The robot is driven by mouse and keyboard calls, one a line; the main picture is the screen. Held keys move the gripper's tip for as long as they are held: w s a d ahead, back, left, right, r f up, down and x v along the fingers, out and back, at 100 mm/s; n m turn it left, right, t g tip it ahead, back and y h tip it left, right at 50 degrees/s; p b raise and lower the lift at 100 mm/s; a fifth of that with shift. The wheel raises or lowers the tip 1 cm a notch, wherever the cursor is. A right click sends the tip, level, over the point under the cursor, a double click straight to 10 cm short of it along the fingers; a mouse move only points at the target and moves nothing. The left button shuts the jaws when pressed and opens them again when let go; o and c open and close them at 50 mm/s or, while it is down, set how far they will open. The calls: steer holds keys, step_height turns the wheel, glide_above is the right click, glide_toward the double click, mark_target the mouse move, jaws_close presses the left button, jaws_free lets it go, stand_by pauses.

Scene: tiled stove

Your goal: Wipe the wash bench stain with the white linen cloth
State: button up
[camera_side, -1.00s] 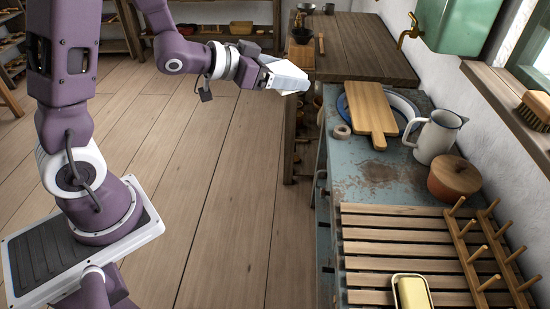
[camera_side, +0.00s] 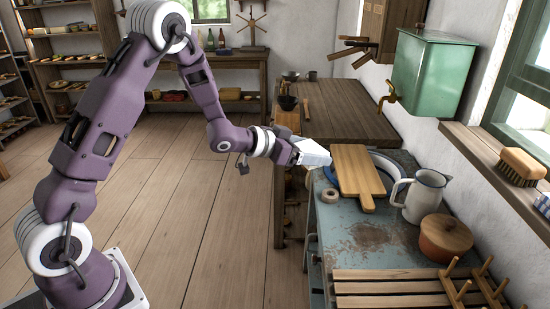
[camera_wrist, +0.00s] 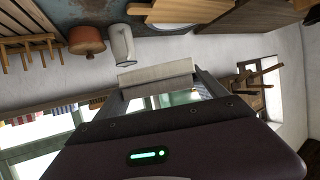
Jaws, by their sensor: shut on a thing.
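The white linen cloth (camera_side: 313,152) is a pale folded piece held at the tip of my gripper (camera_side: 298,153). In the wrist view the cloth (camera_wrist: 156,76) spans the gap between the two fingers of my gripper (camera_wrist: 160,88), which is shut on it. The stain (camera_side: 369,236) is a rusty brown patch on the worn blue-grey wash bench (camera_side: 335,237), in front of the cutting board. My gripper is up and left of the stain, near the bench's far left corner, apart from the stain.
A wooden cutting board (camera_side: 357,173) leans over a blue-rimmed plate (camera_side: 398,172). A tape-like ring (camera_side: 330,196), a white jug (camera_side: 423,196), a lidded brown pot (camera_side: 445,237) and a slatted rack (camera_side: 385,287) surround the stain. A green water tank (camera_side: 434,72) hangs behind.

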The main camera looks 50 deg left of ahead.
steer(key=w+d+f, duration=0.8)
steer(key=w+d, duration=0.2)
steer(key=w, duration=0.1)
glide_above(385, 231)
step_height(385, 231, down, 6)
steer(key=shift+d+f, duration=0.1)
steer(key=shift+f, duration=2.95)
steer(key=shift+f, duration=0.85)
